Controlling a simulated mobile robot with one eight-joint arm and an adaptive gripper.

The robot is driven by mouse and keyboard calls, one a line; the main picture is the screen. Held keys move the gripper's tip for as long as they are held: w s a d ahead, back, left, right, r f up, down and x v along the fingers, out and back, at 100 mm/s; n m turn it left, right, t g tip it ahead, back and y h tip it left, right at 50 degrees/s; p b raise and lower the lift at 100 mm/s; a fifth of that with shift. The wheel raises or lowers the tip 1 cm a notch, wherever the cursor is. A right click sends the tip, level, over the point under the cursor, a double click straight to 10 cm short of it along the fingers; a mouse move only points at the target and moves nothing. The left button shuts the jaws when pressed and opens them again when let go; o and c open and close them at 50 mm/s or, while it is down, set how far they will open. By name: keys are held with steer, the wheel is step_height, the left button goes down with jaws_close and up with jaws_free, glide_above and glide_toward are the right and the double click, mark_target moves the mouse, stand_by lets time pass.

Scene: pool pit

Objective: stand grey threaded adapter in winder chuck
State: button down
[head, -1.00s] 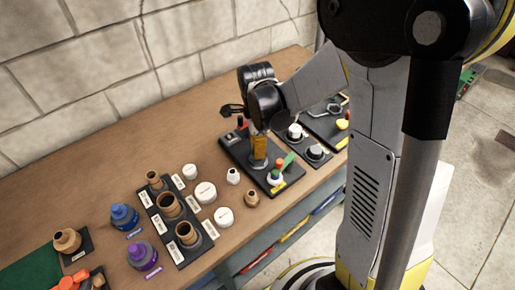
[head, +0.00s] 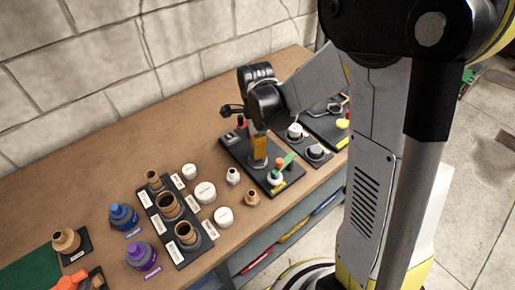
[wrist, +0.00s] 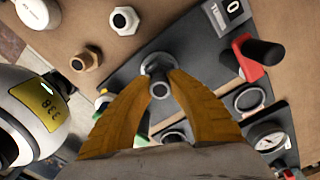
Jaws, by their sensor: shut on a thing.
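My gripper (wrist: 165,84) has two orange-yellow fingers closed on the grey threaded adapter (wrist: 159,90), whose round open end faces the wrist camera. In the head view my gripper (head: 259,152) points down over the dark winder plate. The winder chuck (wrist: 153,63) appears as a grey round piece on that plate, directly beyond the adapter and partly hidden by it and the fingers. The adapter looks lined up with the chuck or nearly so. I cannot tell whether its lower end is inside. In the head view the fingers hide the adapter.
A white fitting (head: 233,176) and brass fitting (head: 252,198) stand left of the plate.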

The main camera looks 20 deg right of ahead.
steer(key=shift+f+b, duration=0.55)
steer(key=shift+f, duration=0.15)
steer(key=shift+f, duration=0.25)
steer(key=c, duration=1.3)
jaws_free()
steer(key=shift+o, duration=0.2)
steer(key=o, duration=0.4)
steer(key=shift+o, duration=0.2)
steer(key=shift+r, duration=0.1)
steer(key=shift+r+p, duration=2.75)
steer(key=shift+r, duration=1.2)
